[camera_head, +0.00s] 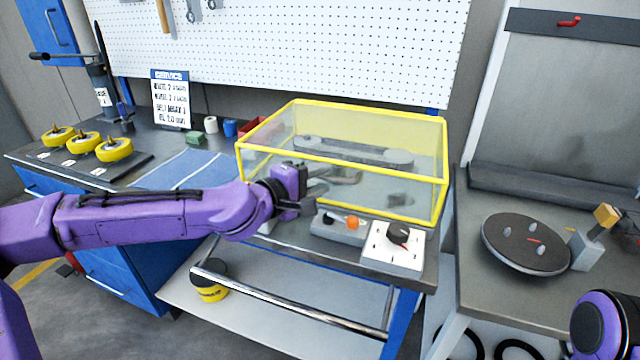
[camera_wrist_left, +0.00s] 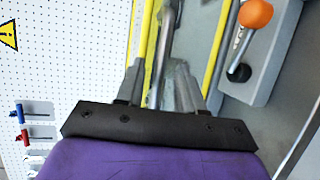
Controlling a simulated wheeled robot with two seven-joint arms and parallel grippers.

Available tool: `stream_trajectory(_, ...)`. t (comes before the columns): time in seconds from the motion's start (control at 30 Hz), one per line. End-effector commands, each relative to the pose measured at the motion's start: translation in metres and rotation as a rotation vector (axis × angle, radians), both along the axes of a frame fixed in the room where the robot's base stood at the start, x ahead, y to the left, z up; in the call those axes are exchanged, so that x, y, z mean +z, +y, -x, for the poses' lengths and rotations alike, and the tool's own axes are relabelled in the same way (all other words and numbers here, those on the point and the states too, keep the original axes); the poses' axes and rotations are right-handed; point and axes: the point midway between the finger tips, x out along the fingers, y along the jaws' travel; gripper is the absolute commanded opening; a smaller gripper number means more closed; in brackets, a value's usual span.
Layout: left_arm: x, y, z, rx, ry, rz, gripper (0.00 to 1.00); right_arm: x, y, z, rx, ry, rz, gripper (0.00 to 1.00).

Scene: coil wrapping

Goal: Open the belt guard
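The belt guard (camera_head: 385,128) is a clear box with yellow edges on the middle bench, and it looks closed. A belt on pulleys (camera_head: 350,151) shows inside it. My left gripper (camera_head: 325,187) is at the guard's front left, with its fingers apart and pointing right along the front face. In the left wrist view the gripper (camera_wrist_left: 170,80) has yellow bars of the guard (camera_wrist_left: 215,52) and a grey bar in front of it. I cannot tell whether it touches them. My right gripper is out of view; only part of my right arm shows at the lower right.
In front of the guard are a grey box with an orange knob (camera_head: 352,222) and a white box with a black dial (camera_head: 400,250). A rail (camera_head: 290,300) runs below. Yellow spools (camera_head: 114,149) stand left; a round plate (camera_head: 525,244) is on the right bench.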

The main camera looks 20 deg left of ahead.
Motion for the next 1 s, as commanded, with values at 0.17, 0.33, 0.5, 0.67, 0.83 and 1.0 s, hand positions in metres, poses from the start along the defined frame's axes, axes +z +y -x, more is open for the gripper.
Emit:
stream_trajectory(0.17,-0.001,-0.003,-0.006,-0.001,-0.001,0.001,0.37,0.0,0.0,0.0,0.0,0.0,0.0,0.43)
stream_trajectory(0.33,-0.001,-0.003,-0.006,-0.001,-0.001,0.001,0.34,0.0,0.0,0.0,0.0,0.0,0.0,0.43)
stream_trajectory(0.5,-0.001,-0.003,-0.005,-0.001,-0.001,0.001,0.0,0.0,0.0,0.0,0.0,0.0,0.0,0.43)
stream_trajectory(0.67,0.001,-0.003,-0.005,-0.001,-0.001,0.001,0.0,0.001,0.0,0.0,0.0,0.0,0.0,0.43)
stream_trajectory(0.83,0.016,-0.004,-0.005,-0.003,-0.003,0.0,0.0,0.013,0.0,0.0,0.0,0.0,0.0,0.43)
stream_trajectory(1.0,0.053,-0.008,-0.007,-0.009,-0.006,-0.001,0.0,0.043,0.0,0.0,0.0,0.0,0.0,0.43)
